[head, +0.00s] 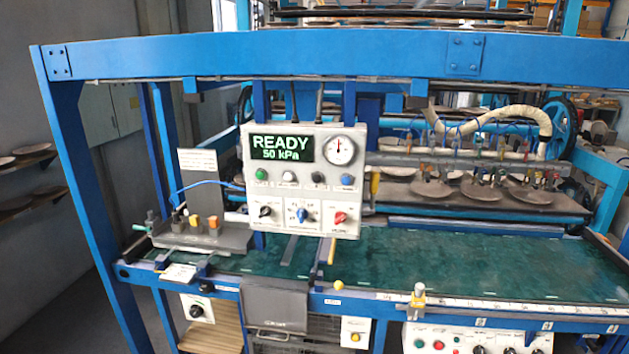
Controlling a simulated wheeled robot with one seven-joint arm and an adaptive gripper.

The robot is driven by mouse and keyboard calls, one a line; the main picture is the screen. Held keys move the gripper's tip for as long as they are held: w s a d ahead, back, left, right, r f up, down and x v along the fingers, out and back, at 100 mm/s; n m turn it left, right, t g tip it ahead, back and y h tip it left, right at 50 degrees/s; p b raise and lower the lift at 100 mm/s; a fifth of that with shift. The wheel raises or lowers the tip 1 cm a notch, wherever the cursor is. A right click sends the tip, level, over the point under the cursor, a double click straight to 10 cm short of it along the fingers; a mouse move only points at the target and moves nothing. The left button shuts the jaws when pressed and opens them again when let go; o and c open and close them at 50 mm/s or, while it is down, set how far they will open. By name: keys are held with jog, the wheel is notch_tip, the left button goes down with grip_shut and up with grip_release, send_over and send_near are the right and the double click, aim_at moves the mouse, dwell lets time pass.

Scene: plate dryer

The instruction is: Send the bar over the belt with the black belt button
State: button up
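A grey control panel (303,195) hangs from the blue frame above the green belt (470,262). Its screen (282,148) reads READY, 50 kPa. Below the screen is a row of buttons: green (261,174), white (289,177), dark or black (318,178) and blue (347,180). Their labels are too small to read, so I cannot tell which belongs to the belt. A long bar (400,160) with coloured fittings hangs at the right, behind the green belt and above several plates (480,190). My gripper is not in view.
Three rotary knobs, including a red one (340,217), sit low on the panel. A lower button box (470,338) is at the bottom right. A fixture with small blocks (205,235) stands left of the panel.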

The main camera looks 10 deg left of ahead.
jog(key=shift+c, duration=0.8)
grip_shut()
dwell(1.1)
